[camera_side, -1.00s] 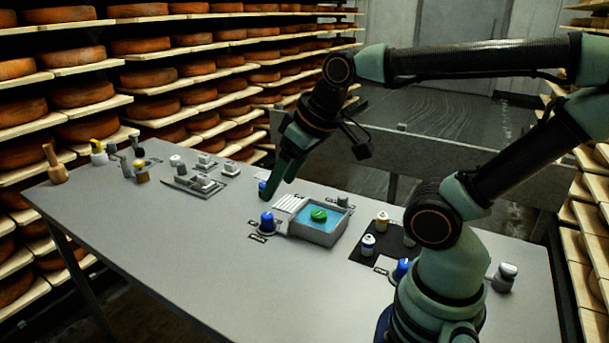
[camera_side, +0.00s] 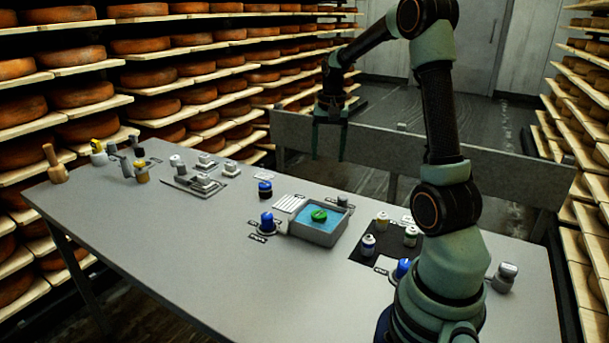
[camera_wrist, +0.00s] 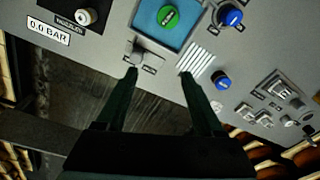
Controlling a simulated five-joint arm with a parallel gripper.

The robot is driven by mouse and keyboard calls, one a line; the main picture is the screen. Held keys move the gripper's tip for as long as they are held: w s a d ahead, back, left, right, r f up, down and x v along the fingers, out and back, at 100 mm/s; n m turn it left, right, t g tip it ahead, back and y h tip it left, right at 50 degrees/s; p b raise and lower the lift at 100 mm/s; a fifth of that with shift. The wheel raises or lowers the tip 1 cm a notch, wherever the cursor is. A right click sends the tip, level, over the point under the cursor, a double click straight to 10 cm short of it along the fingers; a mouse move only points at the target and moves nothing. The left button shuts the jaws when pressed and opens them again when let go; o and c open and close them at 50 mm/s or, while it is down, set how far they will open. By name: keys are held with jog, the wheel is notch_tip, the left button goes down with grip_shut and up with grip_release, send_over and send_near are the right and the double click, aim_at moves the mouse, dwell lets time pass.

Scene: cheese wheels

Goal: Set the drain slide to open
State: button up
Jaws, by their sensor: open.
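A small grey fitting that looks like the drain slide (camera_wrist: 138,55) sits beside the basin between small labels in the wrist view. It also shows behind the basin in the side view (camera_side: 343,201). Its labels are too small to read, and I cannot tell its setting. The basin (camera_side: 318,236) holds blue water and a green round piece (camera_side: 319,215). My gripper (camera_side: 329,152) is raised beyond the table's far edge, apart from everything. In the wrist view its open, empty fingers (camera_wrist: 158,74) point toward the table edge, the left one near the slide.
Blue knobs (camera_side: 266,222) and (camera_side: 265,190) stand left of the basin. A dark mat (camera_side: 385,247) with several small jars lies to its right. Grey switch panels (camera_side: 190,185) are farther left. A grey barrier (camera_side: 440,165) runs behind the table.

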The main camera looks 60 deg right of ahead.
aim_at(343, 196)
jog(key=s+d+f+m, duration=0.3)
jog(key=d+f, duration=0.1)
jog(key=d, duration=0.2)
jog(key=shift+g+y, duration=0.3)
jog(key=shift+g, duration=0.1)
jog(key=f, duration=1.2)
jog(key=shift+w+f, duration=0.1)
jog(key=shift+w, duration=0.1)
grip_shut()
dwell(0.4)
